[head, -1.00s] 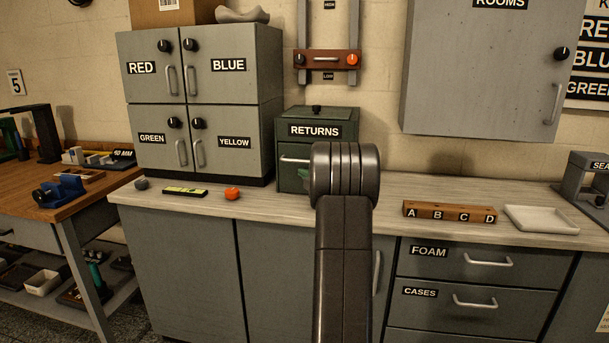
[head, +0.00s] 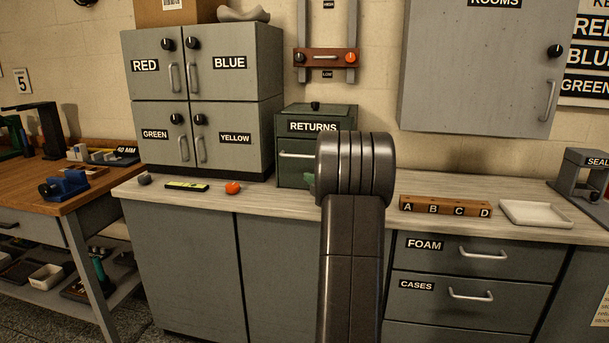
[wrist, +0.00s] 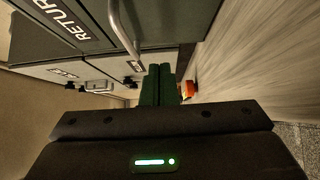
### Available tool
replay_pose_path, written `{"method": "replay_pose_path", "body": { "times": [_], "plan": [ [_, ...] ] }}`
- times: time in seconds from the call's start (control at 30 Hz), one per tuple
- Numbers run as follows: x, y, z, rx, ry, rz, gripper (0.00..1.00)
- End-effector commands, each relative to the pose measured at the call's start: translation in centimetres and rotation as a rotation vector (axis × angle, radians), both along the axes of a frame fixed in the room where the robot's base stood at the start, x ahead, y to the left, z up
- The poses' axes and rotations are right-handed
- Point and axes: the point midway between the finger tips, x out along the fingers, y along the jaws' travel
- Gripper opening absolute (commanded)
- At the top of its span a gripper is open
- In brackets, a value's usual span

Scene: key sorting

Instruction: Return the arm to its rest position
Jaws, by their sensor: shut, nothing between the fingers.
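My arm rises in the middle of the head view, its dark grey joint in front of the counter and partly over the green RETURNS box (head: 316,113). In the wrist view my gripper (wrist: 158,72) shows as two dark green fingers side by side, shut with nothing between them. The RETURNS box front and its handle (wrist: 124,28) are close beside the fingers in that view. In the head view only a small green part of the gripper (head: 311,182) shows left of the arm joint; the rest is hidden.
The pale counter (head: 270,205) holds an orange-red object (head: 233,187), a yellow-and-black level-like item (head: 187,186), a lettered wooden block (head: 445,206) and a white tray (head: 536,213). A grey four-door cabinet (head: 205,100) stands at left; a wall cabinet (head: 475,75) hangs at right.

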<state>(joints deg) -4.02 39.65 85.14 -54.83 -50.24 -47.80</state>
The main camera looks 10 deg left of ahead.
Motion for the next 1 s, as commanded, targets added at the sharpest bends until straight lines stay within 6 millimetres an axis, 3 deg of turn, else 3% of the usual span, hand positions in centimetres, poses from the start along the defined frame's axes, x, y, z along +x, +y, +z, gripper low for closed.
{"method": "replay_pose_path", "body": {
  "times": [0.2, 0.4, 0.77, 1.0],
  "plan": [
    [-2.5, -2.4, 0.0, -0.001, 0.001, -0.001, 0.00],
    [-3.2, -3.0, 0.0, 0.000, 0.000, 0.001, 0.00],
    [-3.0, -2.8, -0.1, -0.001, 0.001, 0.002, 0.00],
    [-0.8, -0.6, -0.2, 0.001, 0.001, 0.003, 0.00]
  ]
}}
